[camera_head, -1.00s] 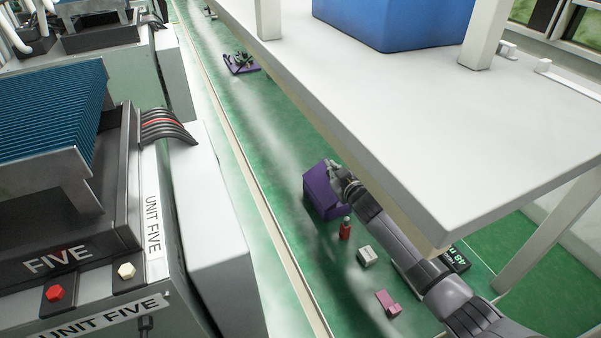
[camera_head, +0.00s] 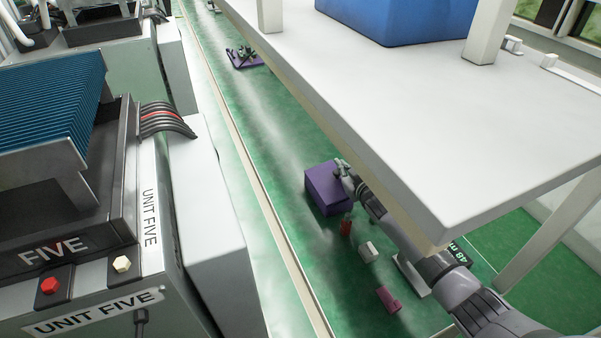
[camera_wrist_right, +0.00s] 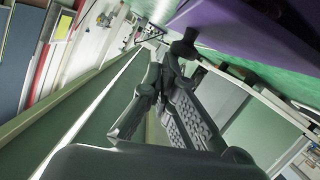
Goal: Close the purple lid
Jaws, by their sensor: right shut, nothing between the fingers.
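The purple box (camera_head: 325,190) stands on the green surface below the white table's edge. Its purple lid (camera_head: 322,178) looks down flat over the top, though a small gap could not be told from here. My right gripper (camera_head: 343,168) is at the box's far right edge, shut and empty, at or very close to the lid. In the right wrist view, a purple surface (camera_wrist_right: 260,28) fills the upper right, beside the shut fingers (camera_wrist_right: 176,62). My left gripper is not in view.
A red bottle (camera_head: 346,226), a small white box (camera_head: 368,251) and a pink block (camera_head: 389,300) stand near the purple box. A white table (camera_head: 430,130) overhangs my right arm. Unit Five (camera_head: 110,270) is at left.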

